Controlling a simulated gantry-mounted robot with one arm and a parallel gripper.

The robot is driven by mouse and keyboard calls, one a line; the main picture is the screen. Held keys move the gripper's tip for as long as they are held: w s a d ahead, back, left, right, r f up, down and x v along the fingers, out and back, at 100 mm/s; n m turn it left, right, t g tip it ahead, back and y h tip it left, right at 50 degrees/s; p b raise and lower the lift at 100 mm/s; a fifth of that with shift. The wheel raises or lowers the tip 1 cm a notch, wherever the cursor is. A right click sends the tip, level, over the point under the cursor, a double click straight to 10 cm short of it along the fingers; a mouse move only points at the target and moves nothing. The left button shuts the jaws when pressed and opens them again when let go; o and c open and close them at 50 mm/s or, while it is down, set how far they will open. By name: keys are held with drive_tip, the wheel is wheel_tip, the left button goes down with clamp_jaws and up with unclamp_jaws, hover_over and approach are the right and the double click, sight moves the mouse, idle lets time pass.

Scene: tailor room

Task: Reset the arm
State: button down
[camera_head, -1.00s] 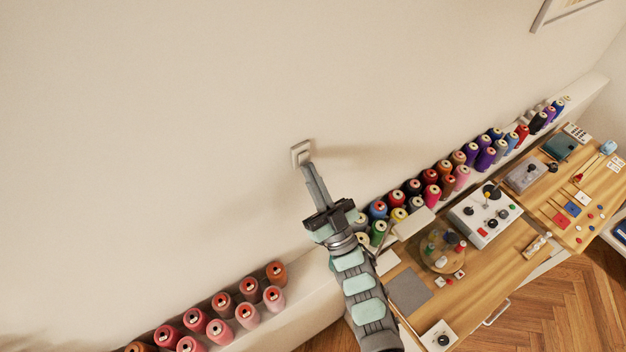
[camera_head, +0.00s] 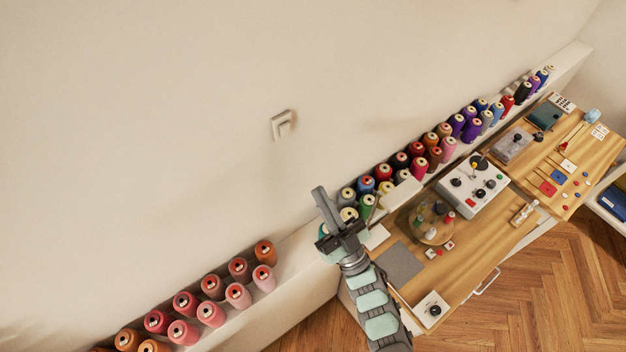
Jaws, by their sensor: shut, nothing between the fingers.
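My gripper (camera_head: 320,192) is in the lower middle of the head view, at the end of my grey and mint-green arm. Its fingers are together, point up and hold nothing. A light switch (camera_head: 283,124) is on the cream wall, above and to the left of my gripper. There is clear space between the fingertips and the switch.
A white ledge (camera_head: 300,285) along the wall bears rows of thread spools, pink and orange ones (camera_head: 211,314) at left and mixed colours (camera_head: 418,168) at right. A wooden table (camera_head: 470,250) with a white control box (camera_head: 473,186) stands at right. The wall area above is bare.

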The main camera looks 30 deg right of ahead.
drive_tip(key=shift+s+f, duration=0.3)
drive_tip(key=shift+f, duration=0.05)
idle(0.3)
